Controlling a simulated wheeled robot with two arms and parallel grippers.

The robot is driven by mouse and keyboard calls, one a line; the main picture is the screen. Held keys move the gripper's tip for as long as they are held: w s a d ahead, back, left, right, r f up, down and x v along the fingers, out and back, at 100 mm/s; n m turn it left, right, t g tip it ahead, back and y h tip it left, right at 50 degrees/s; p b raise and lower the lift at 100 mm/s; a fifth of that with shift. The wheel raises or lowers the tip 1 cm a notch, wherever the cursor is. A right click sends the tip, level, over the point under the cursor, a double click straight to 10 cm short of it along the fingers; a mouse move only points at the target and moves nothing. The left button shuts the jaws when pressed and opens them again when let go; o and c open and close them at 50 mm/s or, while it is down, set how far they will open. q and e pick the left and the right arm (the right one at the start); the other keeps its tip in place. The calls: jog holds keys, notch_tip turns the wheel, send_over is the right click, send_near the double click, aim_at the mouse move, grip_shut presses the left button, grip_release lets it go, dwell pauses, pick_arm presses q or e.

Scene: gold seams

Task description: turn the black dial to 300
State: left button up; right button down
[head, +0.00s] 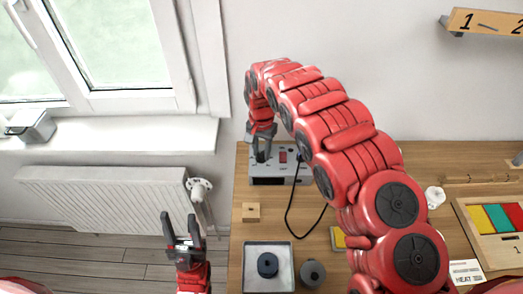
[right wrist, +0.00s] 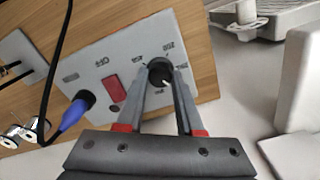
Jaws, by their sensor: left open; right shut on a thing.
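The black dial (right wrist: 160,72) sits on the face of a grey control box (right wrist: 140,52), with a short white mark on it and small numbers around it that are too blurred to read surely. My right gripper (right wrist: 158,76) has its two fingers closed on the dial's sides. In the head view the right gripper (head: 262,153) reaches down onto the grey box (head: 298,178) at the table's back left, and its fingers hide the dial. My left gripper (head: 182,226) is open and empty, left of the table and in front of the radiator.
A red switch (right wrist: 114,89) and a blue plug (right wrist: 76,111) with a black cable sit beside the dial. A wooden block (head: 250,212), a grey tray (head: 251,273) bearing a black round piece, and a dark round piece (head: 312,273) are on the table's front left.

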aim_at(263, 153)
dwell(0.3)
jog(key=c, duration=0.5)
grip_release()
jog(key=shift+c, duration=0.2)
jog(key=shift+r, duration=0.15)
jog(key=shift+r+p, duration=0.35)
jog(key=shift+p, duration=0.05)
notch_tip(263, 153, up, 5)
jog(key=p, duration=0.3)
jog(key=shift+w+d, duration=0.15)
notch_tip(263, 153, up, 11)
jog(key=b, duration=0.1)
jog(key=shift+r+b, duration=0.2)
jog(key=shift+b, duration=0.1)
